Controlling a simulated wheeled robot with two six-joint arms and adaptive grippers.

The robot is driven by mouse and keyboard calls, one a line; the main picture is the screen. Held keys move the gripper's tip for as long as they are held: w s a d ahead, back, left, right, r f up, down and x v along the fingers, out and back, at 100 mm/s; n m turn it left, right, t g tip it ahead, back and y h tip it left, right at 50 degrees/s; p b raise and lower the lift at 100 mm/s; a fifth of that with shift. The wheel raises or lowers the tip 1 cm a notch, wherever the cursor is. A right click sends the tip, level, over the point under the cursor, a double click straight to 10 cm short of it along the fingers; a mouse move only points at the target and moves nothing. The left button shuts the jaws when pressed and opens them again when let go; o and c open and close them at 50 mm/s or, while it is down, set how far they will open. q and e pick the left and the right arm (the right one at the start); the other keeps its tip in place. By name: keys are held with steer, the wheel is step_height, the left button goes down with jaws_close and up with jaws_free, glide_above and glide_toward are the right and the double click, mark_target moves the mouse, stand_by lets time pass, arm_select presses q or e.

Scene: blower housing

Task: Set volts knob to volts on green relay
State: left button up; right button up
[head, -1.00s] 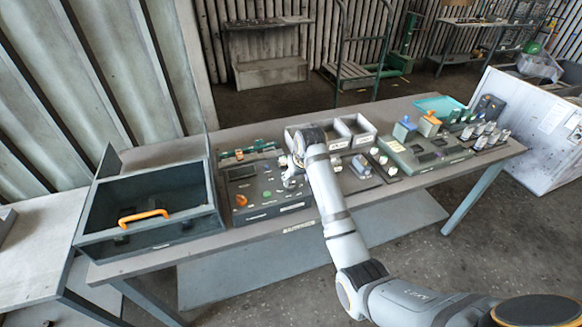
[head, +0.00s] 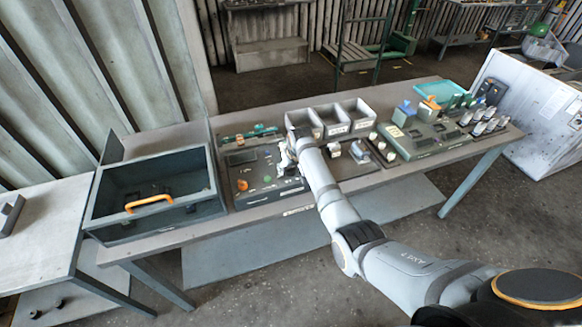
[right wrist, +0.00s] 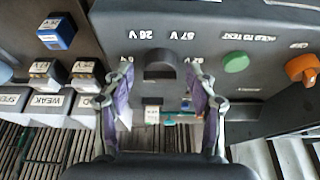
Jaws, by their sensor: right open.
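The volts knob (right wrist: 160,62) is a dark knob on the grey tester panel (right wrist: 240,25), with printed voltage marks such as 26 V and 57 V around it. Its exact setting is hard to read. My right gripper (right wrist: 160,75) is open, its two purple-padded fingers on either side of the knob; I cannot tell whether they touch it. In the head view my right gripper (head: 286,156) is over the right part of the panel (head: 245,200), small and partly hidden by my arm. I cannot make out the green relay's voltage label. My left gripper is not in view.
A green button (right wrist: 236,62) and an orange knob (right wrist: 300,68) are on the panel. A blue relay (right wrist: 57,32) and labelled blocks are to the left in the wrist view. An open bin with an orange handle (head: 148,203) stands left of the panel; grey trays (head: 358,112) stand behind.

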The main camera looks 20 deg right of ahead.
steer(key=c, duration=1.1)
steer(key=shift+c, duration=0.2)
